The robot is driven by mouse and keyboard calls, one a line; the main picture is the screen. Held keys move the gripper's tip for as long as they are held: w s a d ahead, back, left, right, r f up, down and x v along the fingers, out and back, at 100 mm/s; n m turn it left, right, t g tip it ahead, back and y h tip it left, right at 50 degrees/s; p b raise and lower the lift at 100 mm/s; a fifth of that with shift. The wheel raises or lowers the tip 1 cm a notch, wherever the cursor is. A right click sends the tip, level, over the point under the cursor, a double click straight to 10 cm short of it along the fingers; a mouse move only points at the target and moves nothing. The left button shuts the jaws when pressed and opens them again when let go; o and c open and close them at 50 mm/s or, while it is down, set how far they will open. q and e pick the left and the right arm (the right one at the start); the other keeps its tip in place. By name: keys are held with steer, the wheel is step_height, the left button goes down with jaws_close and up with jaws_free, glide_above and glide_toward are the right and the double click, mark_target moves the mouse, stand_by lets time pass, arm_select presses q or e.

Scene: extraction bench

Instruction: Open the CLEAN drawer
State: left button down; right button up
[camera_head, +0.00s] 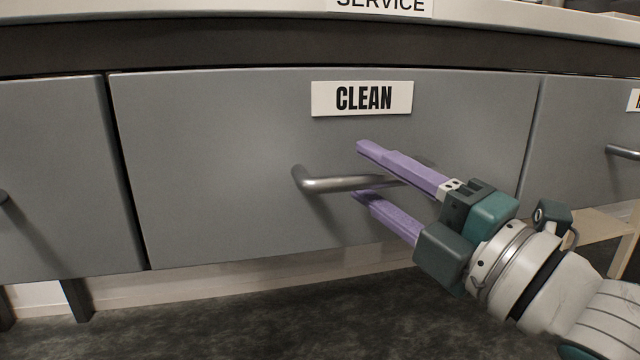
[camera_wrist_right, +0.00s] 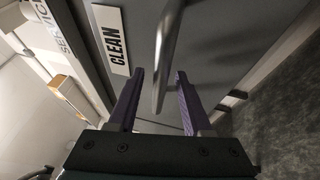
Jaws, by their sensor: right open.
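The grey CLEAN drawer (camera_head: 220,160) is shut, its front in line with its neighbours. Its white CLEAN label (camera_head: 361,98) sits above a silver bar handle (camera_head: 335,184). My right gripper (camera_head: 362,171) comes in from the lower right with two purple fingers, one above and one below the handle bar. In the right wrist view the handle (camera_wrist_right: 164,60) lies between the open fingers (camera_wrist_right: 158,88) and no grip on it shows. My left gripper is out of view.
Grey drawers flank it at the left (camera_head: 50,170) and right (camera_head: 585,150), the right one with its own handle (camera_head: 622,151). A countertop edge (camera_head: 200,12) with a SERVICE label (camera_head: 380,5) runs above. Dark floor (camera_head: 200,325) lies below, with a pale wooden piece (camera_head: 598,228) at the right.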

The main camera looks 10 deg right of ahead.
steer(key=shift+w, duration=0.1)
jaws_close()
stand_by(0.4)
stand_by(1.0)
